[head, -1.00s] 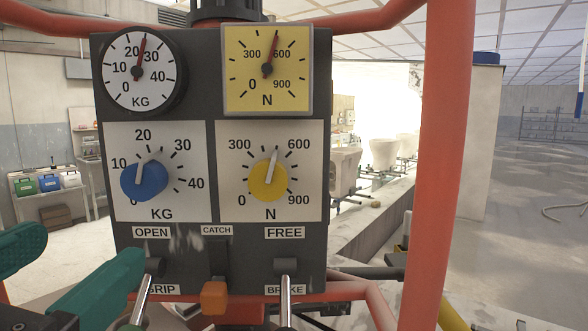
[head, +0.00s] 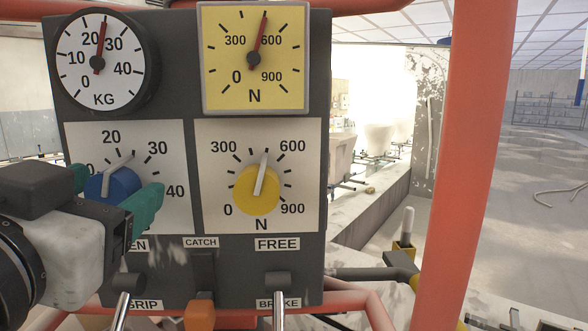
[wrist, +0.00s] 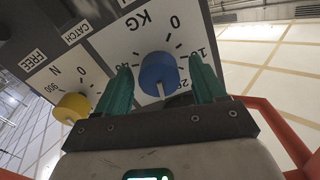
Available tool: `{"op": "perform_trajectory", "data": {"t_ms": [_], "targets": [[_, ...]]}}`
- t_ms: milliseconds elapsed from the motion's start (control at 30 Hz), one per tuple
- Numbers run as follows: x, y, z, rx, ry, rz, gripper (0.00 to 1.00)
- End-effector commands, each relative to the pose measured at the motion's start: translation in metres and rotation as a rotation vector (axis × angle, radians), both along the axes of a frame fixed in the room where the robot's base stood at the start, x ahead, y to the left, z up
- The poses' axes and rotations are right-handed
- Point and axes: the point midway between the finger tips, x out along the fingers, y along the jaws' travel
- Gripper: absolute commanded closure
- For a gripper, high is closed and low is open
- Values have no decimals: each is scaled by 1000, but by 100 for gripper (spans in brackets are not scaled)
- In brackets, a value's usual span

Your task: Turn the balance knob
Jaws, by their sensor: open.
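The blue knob (head: 112,186) sits on the white KG dial plate (head: 165,215) of the dark panel, its pale pointer tilted up and right, between 20 and 30. My gripper (head: 119,184) is open in front of it, one teal finger on each side. The wrist view shows the blue knob (wrist: 158,70) between the fingers of my gripper (wrist: 159,68), with small gaps on both sides. The yellow knob (head: 257,190) on the N plate points up, between 300 and 600. My gripper hides the lower left of the KG plate.
Above are a white KG gauge (head: 80,62), needle between 20 and 30, and a yellow N gauge (head: 235,85), needle just short of 600. Below are an orange catch handle (head: 201,312) and two levers. A red post (head: 470,160) stands at the right.

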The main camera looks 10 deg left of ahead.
Motion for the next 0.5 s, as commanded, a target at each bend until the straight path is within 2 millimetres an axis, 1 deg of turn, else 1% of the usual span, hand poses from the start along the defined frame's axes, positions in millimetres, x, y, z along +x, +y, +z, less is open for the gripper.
{"op": "perform_trajectory", "data": {"t_ms": [133, 400, 500], "targets": [[8, 2, 0, 1, 1, -1, 30], [9, 2, -1, 1, 1, -1, 30], [9, 2, 0, 1, 1, -1, 39]]}}
